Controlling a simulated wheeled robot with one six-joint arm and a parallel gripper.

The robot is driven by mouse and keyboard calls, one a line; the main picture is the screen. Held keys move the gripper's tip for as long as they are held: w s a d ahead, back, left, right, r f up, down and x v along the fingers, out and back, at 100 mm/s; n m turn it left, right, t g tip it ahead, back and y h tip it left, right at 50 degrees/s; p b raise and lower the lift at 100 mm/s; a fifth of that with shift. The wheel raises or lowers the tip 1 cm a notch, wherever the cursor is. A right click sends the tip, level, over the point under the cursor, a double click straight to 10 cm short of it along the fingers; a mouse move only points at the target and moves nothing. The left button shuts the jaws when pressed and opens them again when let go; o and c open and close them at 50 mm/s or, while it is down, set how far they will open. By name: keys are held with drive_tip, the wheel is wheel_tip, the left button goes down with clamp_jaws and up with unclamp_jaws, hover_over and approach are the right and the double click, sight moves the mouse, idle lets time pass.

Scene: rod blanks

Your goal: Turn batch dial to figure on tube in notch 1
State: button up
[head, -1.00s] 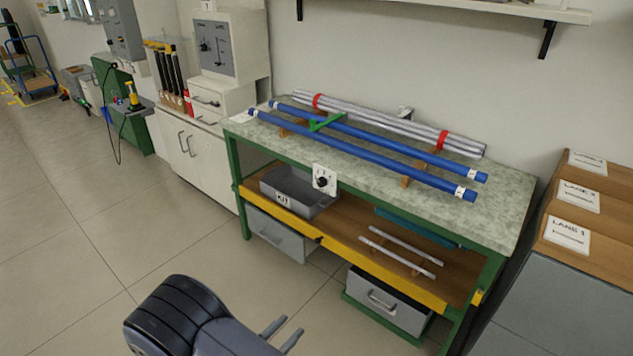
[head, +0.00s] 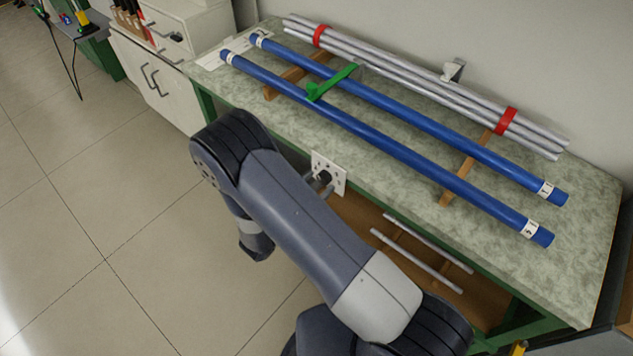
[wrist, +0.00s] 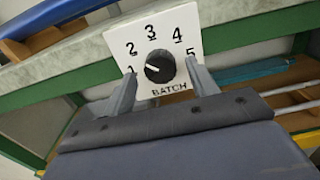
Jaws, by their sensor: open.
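The batch dial is a black knob (wrist: 160,66) on a white plate (wrist: 183,22) marked 1 to 5. Its white pointer line points left, toward the 1. The plate (head: 338,180) also shows on the bench's front edge in the head view. My gripper (head: 322,182) is open in front of it; in the wrist view its fingers flank the knob, apart from it. I cannot tell whether the tips reach past its face. Two blue tubes, front (head: 400,153) and back (head: 420,130), lie on wooden supports. Their white end labels are too small to read surely; notch numbers do not show.
A green strap or clip (head: 332,84) sits at the tubes. Silver rods (head: 420,82) with red bands lie behind them. The green-framed bench (head: 570,255) has a lower shelf with two pale rods (head: 415,258). Open floor lies to the left.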

drive_tip(key=shift+w+d, duration=0.15)
drive_tip(key=shift+d, duration=0.1)
drive_tip(key=shift+c, duration=0.2)
drive_tip(key=c, duration=0.9)
